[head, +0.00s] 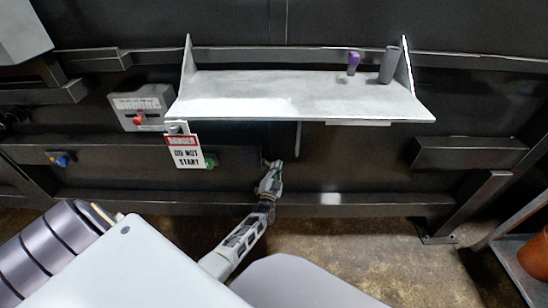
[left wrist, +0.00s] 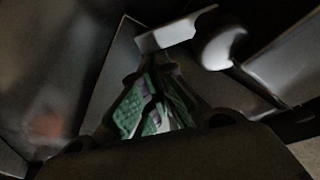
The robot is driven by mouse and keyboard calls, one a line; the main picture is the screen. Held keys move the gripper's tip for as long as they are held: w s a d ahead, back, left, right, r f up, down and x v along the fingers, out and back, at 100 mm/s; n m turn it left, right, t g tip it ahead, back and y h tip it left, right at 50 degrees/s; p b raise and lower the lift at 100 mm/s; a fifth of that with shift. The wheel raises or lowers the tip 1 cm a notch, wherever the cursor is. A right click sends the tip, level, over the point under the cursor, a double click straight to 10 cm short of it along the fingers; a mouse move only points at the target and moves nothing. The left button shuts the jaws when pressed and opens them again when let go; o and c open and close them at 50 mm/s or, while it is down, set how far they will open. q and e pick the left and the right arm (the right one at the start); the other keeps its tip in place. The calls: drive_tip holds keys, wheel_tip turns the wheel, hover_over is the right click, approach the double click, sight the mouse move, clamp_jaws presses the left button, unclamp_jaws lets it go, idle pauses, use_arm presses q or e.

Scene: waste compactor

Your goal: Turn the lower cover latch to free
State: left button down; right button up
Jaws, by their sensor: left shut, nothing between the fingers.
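My left gripper (head: 273,168) is below the grey shelf (head: 290,95), in front of the dark machine wall. It is shut and empty. In the left wrist view its fingers (left wrist: 157,98) with green pads are close together. Just beyond the fingertips there is a pale flat bar (left wrist: 176,34), with a rounded pale knob on a stem (left wrist: 222,48) to its right. I cannot tell for sure which of these is the lower cover latch, or whether the fingertips touch the bar. In the head view the latch cannot be made out. My right gripper is not in view.
A danger sign (head: 184,152) hangs left of the gripper, beside a green knob (head: 211,160). A grey panel with a red knob (head: 139,119) and a blue knob (head: 62,160) are further left. A purple-handled item (head: 353,62) and a grey cylinder (head: 389,65) stand on the shelf.

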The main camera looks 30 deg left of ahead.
use_arm(q)
drive_tip(key=shift+s+a+f+m+g+h+p, duration=0.35)
drive_tip(key=shift+f+m+p, duration=0.5)
drive_tip(key=shift+m, duration=1)
drive_tip(key=shift+s+a+f+m+g+h+p, duration=0.15)
drive_tip(key=shift+a+f+m+g+h+p, duration=0.65)
drive_tip(key=shift+m, duration=1.1)
drive_tip(key=shift+s+a+f+m+g+h+p, duration=0.1)
drive_tip(key=shift+s+f+m+h+p, duration=0.35)
drive_tip(key=shift+m+p, duration=1.05)
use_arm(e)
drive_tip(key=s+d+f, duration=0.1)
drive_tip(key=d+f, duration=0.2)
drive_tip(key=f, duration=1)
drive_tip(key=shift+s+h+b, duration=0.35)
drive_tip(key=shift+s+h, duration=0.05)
use_arm(q)
drive_tip(key=shift+w+f+m, duration=0.1)
drive_tip(key=shift+w+m, duration=0.1)
drive_tip(key=shift+m, duration=0.15)
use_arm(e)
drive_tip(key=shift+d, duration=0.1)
